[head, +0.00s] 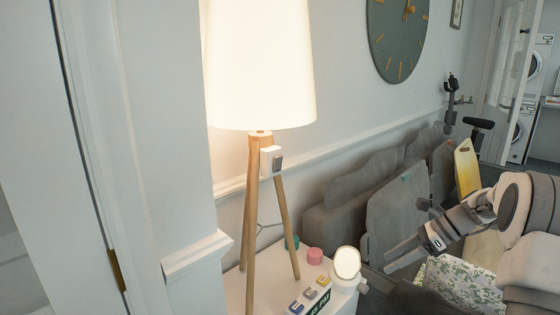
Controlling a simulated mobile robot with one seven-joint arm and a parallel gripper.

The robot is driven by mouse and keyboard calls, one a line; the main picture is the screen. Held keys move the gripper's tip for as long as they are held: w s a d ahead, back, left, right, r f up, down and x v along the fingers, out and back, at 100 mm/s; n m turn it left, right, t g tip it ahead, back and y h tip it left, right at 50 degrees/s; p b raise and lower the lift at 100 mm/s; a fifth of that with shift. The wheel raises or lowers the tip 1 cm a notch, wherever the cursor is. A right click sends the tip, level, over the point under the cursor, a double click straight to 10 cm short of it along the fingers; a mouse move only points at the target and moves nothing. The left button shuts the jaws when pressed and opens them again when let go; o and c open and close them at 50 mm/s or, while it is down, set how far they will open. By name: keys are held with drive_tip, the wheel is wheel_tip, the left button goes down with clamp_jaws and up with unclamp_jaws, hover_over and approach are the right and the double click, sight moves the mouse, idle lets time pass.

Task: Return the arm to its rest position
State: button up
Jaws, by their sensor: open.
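My arm comes in from the right edge of the head view. My gripper (389,260) points left, its two fingers apart and nothing seen between them. It is in front of the grey sofa (330,222) and to the right of the white side table (262,290). A patterned green-and-white cushion (460,284) shows below and behind the wrist.
A lit tripod lamp (260,70) stands on the side table. A pink jar (314,256), a round glowing lamp (347,262) and several small lettered blocks (310,294) are there too. A yellow board (467,168) leans behind the arm. A door frame (125,150) is at left.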

drive_tip(key=s+a+r+n+h, duration=0.5)
drive_tip(key=s+a+r+n, duration=0.6)
drive_tip(key=s, duration=0.2)
drive_tip(key=s+a+n+t+h, duration=0.35)
drive_tip(key=s+n, duration=0.85)
drive_tip(key=s, duration=0.4)
wheel_tip(320, 180, up, 17)
drive_tip(key=p, duration=1.7)
drive_tip(key=shift+d, duration=0.3)
